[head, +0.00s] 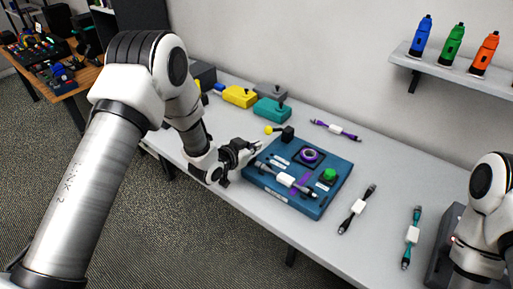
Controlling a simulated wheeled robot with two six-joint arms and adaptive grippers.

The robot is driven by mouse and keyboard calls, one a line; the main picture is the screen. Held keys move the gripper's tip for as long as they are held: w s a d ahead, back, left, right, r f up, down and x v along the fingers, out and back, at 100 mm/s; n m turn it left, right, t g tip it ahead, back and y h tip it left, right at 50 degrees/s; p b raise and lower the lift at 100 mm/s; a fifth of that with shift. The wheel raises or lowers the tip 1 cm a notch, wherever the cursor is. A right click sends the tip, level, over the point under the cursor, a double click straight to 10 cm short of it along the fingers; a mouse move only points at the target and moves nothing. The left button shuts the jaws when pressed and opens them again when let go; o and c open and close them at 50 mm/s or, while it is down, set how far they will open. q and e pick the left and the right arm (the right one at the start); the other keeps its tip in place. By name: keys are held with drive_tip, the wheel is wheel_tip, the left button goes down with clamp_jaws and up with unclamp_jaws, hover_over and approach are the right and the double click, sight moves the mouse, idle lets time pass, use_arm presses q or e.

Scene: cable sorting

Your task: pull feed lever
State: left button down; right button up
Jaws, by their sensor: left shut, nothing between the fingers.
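The feed lever appears to be the small black block (287,134) with a yellow ball knob (268,130), at the back left corner of the blue board (328,202). My left gripper (259,146) is shut and empty. Its fingertips are just in front of the yellow knob in the picture; I cannot tell whether they touch anything. On the board are a purple roll (310,155), a green button (329,174) and a cable with a white middle (286,179). My right arm shows at the right edge, but its gripper is out of view.
A purple cable (335,130), a black cable (357,207) and a teal cable (412,236) lie on the white table (375,165). Yellow (239,96) and teal (272,109) boxes stand at the back left. A wall shelf (440,70) holds three bottles.

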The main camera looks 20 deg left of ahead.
use_arm(q)
drive_tip(key=s, duration=0.2)
drive_tip(key=s+a+f, duration=0.1)
drive_tip(key=shift+s+b, duration=0.1)
drive_tip(key=shift+b, duration=0.2)
drive_tip(key=shift+s+a+f+b, duration=0.3)
drive_tip(key=shift+s+f, duration=0.15)
drive_tip(key=shift+s, duration=0.1)
drive_tip(key=shift+s+a+f+b, duration=0.2)
drive_tip(key=shift+s+f+b, duration=0.05)
drive_tip(key=shift+s+f, duration=0.25)
drive_tip(key=shift+s+a+f, duration=0.15)
drive_tip(key=shift+s+f, duration=0.05)
drive_tip(key=shift+s, duration=0.05)
drive_tip(key=shift+v, duration=1.05)
drive_tip(key=shift+w+f, duration=0.15)
drive_tip(key=shift+w, duration=0.1)
use_arm(e)
drive_tip(key=f, duration=0.3)
drive_tip(key=shift+w+f, duration=0.1)
drive_tip(key=shift+w, duration=0.2)
use_arm(q)
drive_tip(key=shift+s, duration=0.15)
use_arm(e)
drive_tip(key=shift+s, duration=0.1)
